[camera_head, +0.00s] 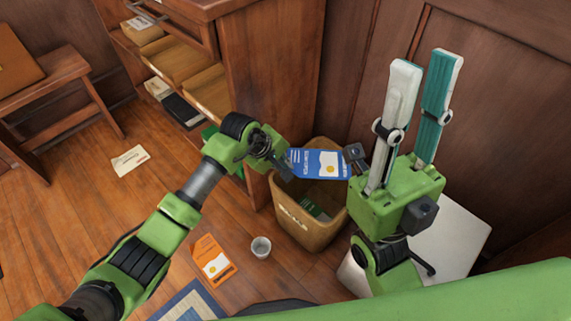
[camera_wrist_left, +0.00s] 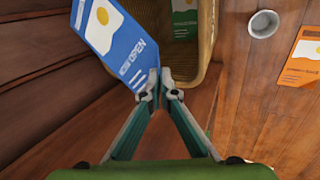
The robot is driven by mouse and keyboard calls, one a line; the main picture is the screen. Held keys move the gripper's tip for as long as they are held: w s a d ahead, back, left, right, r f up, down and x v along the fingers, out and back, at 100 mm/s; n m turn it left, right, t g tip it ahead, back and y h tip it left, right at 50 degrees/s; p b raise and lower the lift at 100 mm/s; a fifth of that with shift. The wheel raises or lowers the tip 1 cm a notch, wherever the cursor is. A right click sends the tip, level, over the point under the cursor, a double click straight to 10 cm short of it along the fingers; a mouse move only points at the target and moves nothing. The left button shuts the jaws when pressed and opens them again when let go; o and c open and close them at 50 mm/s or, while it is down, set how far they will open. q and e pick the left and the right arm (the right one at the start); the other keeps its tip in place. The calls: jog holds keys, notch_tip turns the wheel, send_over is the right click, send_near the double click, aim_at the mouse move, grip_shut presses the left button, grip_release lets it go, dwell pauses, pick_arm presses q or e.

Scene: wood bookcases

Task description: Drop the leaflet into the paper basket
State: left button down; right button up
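The blue leaflet (camera_head: 322,164), with a white panel and a yellow disc, is above the opening of the tan paper basket (camera_head: 296,222) in the head view. My left gripper (camera_head: 284,164) is at its left end. In the left wrist view, the fingertips of the left gripper (camera_wrist_left: 162,84) are close together at a lower corner of the leaflet (camera_wrist_left: 112,36), which tilts up to the left. The basket (camera_wrist_left: 206,62) lies beyond the fingertips. My right gripper (camera_head: 427,65) points up to the right of the basket, its fingers apart and empty.
A green leaflet (camera_wrist_left: 185,20) lies inside the basket. An orange leaflet (camera_head: 212,262), a white cup (camera_head: 261,247) and a pale paper (camera_head: 130,160) are on the floor. A wooden bookcase (camera_head: 270,70) stands behind the basket, and a wooden stool (camera_head: 60,75) is at far left.

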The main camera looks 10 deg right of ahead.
pick_arm(q)
jog(key=c, duration=2.2)
grip_release()
jog(key=v, duration=1.2)
jog(key=shift+a, duration=0.1)
